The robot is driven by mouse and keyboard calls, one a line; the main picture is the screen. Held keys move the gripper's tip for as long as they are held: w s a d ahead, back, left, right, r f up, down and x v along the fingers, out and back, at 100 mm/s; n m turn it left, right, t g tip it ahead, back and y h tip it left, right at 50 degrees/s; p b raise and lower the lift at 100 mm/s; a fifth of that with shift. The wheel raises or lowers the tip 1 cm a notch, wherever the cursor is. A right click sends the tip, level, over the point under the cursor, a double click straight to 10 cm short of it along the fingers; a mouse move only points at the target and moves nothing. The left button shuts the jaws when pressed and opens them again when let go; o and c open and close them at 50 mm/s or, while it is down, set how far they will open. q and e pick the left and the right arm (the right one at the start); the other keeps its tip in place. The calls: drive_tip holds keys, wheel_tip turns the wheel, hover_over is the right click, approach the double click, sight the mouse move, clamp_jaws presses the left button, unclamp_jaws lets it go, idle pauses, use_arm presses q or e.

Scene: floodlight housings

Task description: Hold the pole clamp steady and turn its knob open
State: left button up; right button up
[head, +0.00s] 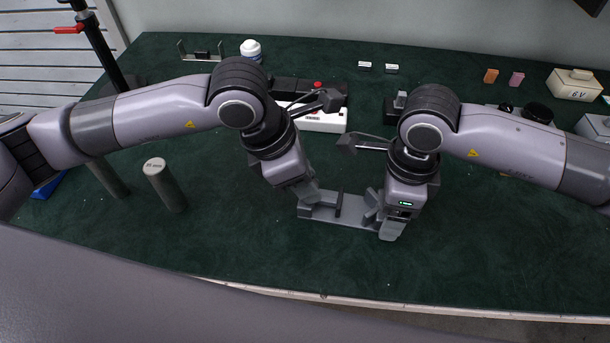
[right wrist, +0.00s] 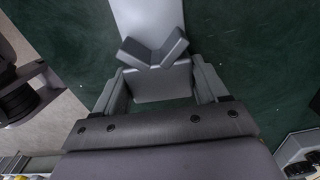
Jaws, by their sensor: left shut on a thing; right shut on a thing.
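The grey pole clamp (head: 345,214) lies on the green table between my two grippers. It has a flat bar, a short upright piece and a V-shaped jaw, which the right wrist view shows as two angled plates (right wrist: 153,53). My left gripper (head: 309,196) is shut on the clamp's left end; its fingertips are partly hidden. My right gripper (right wrist: 160,88) is shut on a grey block (right wrist: 163,82) just behind the V-shaped jaw. I cannot tell whether this block is the knob. The right fingers are mostly hidden in the head view.
Two grey cylinders (head: 165,185) stand at the left. A white device with a red button (head: 322,118) is behind my grippers. A box marked 6 V (head: 574,84) sits at the back right. The front of the table is clear up to its edge.

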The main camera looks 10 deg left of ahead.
use_arm(q)
drive_tip(key=shift+n, duration=0.4)
drive_tip(key=o, duration=1.1)
drive_tip(key=shift+c, duration=0.2)
drive_tip(key=shift+r, duration=0.1)
drive_tip(key=v, duration=1.2)
drive_tip(key=shift+s, duration=0.15)
use_arm(e)
drive_tip(key=o, duration=1.1)
drive_tip(key=shift+o, duration=0.2)
